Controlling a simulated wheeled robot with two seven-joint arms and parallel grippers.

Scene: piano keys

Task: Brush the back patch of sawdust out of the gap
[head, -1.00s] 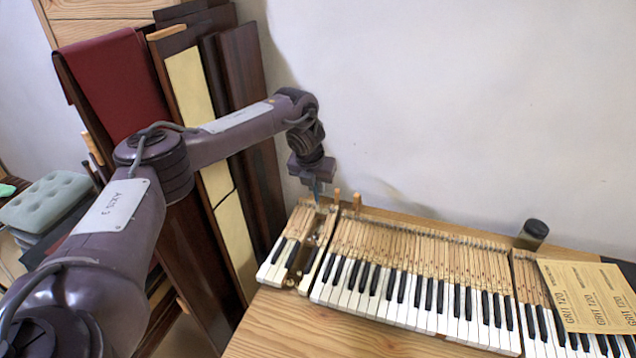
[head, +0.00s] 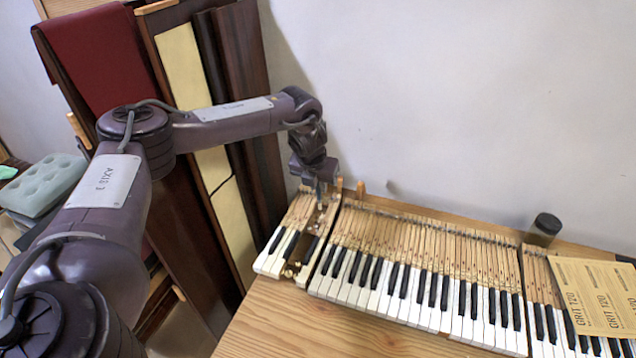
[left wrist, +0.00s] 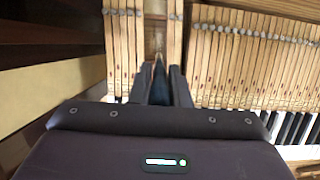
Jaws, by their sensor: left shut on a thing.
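The piano keys (head: 420,290) lie in a row with wooden backs. A narrow dark gap (head: 305,250) runs front to back near the left end, between a few keys and the long row. My left gripper (head: 320,190) is over the back end of this gap, shut on a thin dark-blue tool, likely the brush. In the left wrist view the tool (left wrist: 159,82) sits between the fingers, pointing at the gap floor (left wrist: 155,38). A small pale brown patch shows near the gap's front (head: 290,270). My right gripper is out of view.
A dark jar (head: 544,229) and sandpaper sheets (head: 598,295) are at the right. The bench front (head: 300,325) is bare.

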